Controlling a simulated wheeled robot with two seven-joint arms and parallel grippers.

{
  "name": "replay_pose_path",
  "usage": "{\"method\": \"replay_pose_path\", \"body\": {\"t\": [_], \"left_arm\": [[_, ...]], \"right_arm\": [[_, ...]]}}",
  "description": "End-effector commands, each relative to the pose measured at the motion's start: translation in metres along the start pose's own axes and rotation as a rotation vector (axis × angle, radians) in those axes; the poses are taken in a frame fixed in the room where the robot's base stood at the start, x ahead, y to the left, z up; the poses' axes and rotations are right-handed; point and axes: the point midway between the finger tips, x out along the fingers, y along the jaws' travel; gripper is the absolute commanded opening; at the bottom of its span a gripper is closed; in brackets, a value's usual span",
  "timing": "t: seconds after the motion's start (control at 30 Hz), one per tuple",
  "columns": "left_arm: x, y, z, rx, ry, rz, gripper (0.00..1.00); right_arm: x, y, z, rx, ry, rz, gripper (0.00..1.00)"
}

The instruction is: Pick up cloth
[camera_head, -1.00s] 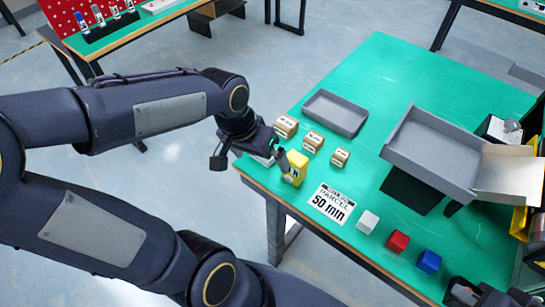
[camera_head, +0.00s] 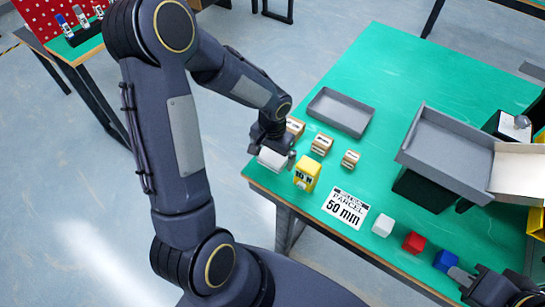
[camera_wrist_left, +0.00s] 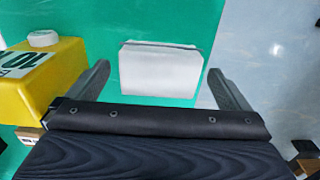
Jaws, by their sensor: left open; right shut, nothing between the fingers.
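The cloth, a pale grey-white folded block (camera_head: 271,159), lies at the near left corner of the green table. In the left wrist view the cloth (camera_wrist_left: 160,70) lies flat between and just beyond my fingertips, with a gap on each side. My left gripper (camera_head: 276,152) is over it in the head view, and it also shows in the left wrist view (camera_wrist_left: 158,75). It is open and grips nothing; its height above the cloth is hard to tell. My right gripper (camera_head: 462,278) is shut and empty at the lower right, beside the blue cube (camera_head: 445,260).
A yellow 10 N block (camera_head: 307,172) stands close right of the left gripper. Small labelled boxes (camera_head: 321,144) and a grey tray (camera_head: 340,111) are behind. A parcel card (camera_head: 346,207), white cube (camera_head: 383,225) and red cube (camera_head: 413,242) line the front edge.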

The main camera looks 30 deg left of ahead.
Motion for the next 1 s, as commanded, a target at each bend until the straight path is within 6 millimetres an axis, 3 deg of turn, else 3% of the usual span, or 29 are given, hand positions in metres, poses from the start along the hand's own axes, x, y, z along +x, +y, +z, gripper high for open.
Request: {"method": "replay_pose_path", "body": {"t": [0.1, 0.33, 0.7, 1.0], "left_arm": [[0.0102, 0.0003, 0.0004, 0.001, -0.001, 0.001, 1.00], [0.0113, 0.0002, 0.0002, 0.000, 0.000, 0.001, 1.00], [0.0109, 0.0002, 0.0001, 0.000, 0.000, 0.001, 0.54], [0.0031, -0.0001, -0.0009, 0.000, 0.005, 0.000, 0.54]], "right_arm": [[0.0000, 0.0000, 0.0000, 0.000, 0.000, 0.000, 0.00], [0.0001, 0.0000, 0.0001, 0.000, 0.000, 0.000, 0.00], [0.0001, 0.0000, 0.0001, 0.000, 0.000, 0.000, 0.00], [0.0000, 0.0000, 0.0000, 0.000, 0.000, 0.000, 0.00]]}}
